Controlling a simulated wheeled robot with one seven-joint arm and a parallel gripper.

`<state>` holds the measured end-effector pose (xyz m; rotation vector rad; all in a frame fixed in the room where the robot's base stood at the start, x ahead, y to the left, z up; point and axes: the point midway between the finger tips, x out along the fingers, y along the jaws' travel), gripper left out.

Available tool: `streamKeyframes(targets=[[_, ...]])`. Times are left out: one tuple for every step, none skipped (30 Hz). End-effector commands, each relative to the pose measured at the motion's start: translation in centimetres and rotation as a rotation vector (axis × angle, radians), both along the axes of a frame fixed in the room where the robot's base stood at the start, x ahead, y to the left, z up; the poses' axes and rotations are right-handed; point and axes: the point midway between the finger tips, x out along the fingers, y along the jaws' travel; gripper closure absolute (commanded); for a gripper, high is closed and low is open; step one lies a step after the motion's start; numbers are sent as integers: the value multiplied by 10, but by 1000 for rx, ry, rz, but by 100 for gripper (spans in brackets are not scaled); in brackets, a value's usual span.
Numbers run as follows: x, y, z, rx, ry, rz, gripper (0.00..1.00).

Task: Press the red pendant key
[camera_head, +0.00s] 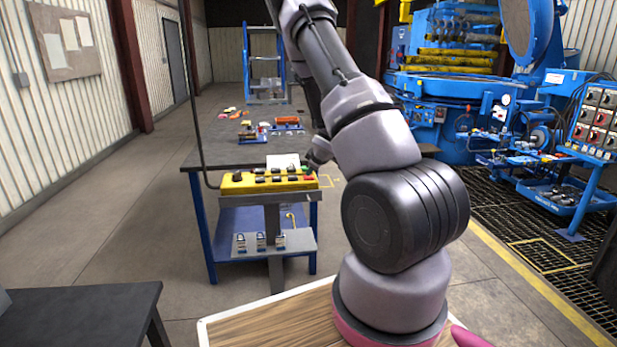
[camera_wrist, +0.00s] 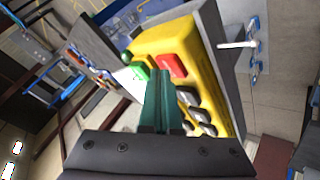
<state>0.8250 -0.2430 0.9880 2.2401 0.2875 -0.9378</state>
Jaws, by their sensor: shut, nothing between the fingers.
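The yellow pendant (camera_head: 268,184) lies on a stand at the front of the dark table. In the wrist view its yellow body (camera_wrist: 160,42) runs from upper left to lower right. The red pendant key (camera_wrist: 173,65) shows near its far end, beside a green key (camera_wrist: 139,71). The red key also shows small at the pendant's right end in the head view (camera_head: 310,178). My gripper (camera_wrist: 160,73) is shut and empty, with dark green fingers. Its tips appear just below the red key in the wrist picture, towards the green key. I cannot tell whether they touch the pendant.
Several black keys (camera_wrist: 198,112) sit nearer on the pendant. A grey shelf with padlocks (camera_head: 262,243) is below it. The dark table (camera_head: 215,155) holds small parts behind. Blue machinery (camera_head: 450,90) stands at the right.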

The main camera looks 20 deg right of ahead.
Motion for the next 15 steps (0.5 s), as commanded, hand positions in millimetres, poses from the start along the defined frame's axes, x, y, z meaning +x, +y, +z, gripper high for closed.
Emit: streamKeyframes(targets=[[0,0,0,0,1,-1,100],[0,0,0,0,1,-1,100],[0,0,1,0,1,-1,100],[0,0,2,0,1,-1,100],[0,0,3,1,0,-1,100],[0,0,4,1,0,-1,100],[0,0,6,1,-1,0,100],[0,0,8,1,-1,0,100],[0,0,10,1,-1,0,100],[0,0,12,2,-1,-1,100],[0,0,13,1,0,-1,100],[0,0,15,1,0,-1,100],[0,0,16,1,0,-1,100],[0,0,17,1,0,-1,100],[0,0,17,1,1,0,100]])
